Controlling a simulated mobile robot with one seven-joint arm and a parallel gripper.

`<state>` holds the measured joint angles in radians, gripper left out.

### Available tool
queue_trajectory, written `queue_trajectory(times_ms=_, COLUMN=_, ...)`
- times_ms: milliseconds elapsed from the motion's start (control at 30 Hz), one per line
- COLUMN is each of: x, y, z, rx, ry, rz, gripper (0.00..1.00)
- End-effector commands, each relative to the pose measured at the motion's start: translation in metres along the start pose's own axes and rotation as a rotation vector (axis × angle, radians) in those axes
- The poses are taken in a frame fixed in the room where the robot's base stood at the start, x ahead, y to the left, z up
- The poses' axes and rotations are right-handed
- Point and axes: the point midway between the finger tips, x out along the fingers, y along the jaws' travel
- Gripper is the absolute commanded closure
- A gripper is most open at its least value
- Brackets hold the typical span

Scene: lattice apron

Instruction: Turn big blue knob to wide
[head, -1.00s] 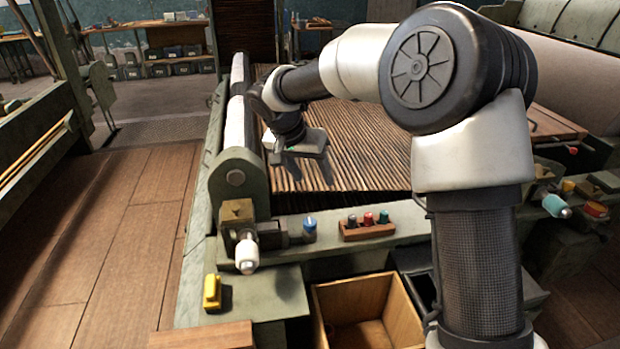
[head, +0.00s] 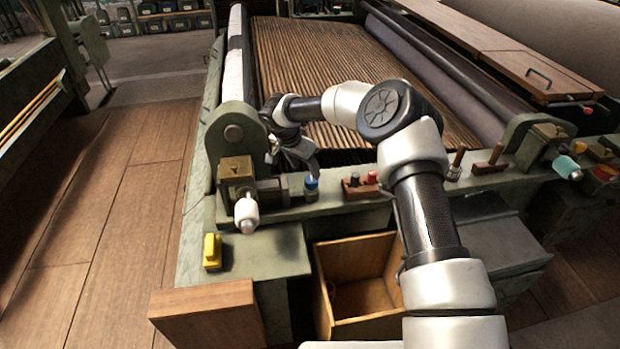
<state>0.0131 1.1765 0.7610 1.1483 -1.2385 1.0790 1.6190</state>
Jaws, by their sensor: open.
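The blue knob (head: 311,186) stands upright on the green front rail of the machine, left of a small wooden block with knobs. It has a light-coloured base, and its pointer mark and any "wide" label are too small to read. My gripper (head: 296,163) is open just behind and above the knob, slightly to its left. The gripper looks empty and apart from the knob, though the gap is hard to judge. The knob's top is close to the dark fingers in the picture.
A white-handled crank (head: 246,212) sticks out left of the knob. A wooden block with a red knob (head: 371,178) is on its right, partly hidden by my arm. A yellow switch (head: 212,251) and an open wooden box (head: 362,297) are in front. A teal handle (head: 567,168) is far right.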

Motion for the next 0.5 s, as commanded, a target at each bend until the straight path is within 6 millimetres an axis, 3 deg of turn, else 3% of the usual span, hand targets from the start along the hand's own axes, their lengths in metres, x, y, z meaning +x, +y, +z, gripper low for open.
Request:
queue_trajectory(times_ms=33, x=0.014, y=0.001, z=0.002, rx=0.002, ry=-0.004, rz=0.002, gripper=0.44)
queue_trajectory(times_ms=200, x=0.045, y=0.001, z=0.001, rx=0.002, ry=-0.003, rz=0.001, gripper=0.44)
queue_trajectory(times_ms=500, x=0.072, y=0.0, z=0.0, rx=0.0, ry=0.0, rz=0.0, gripper=0.44)
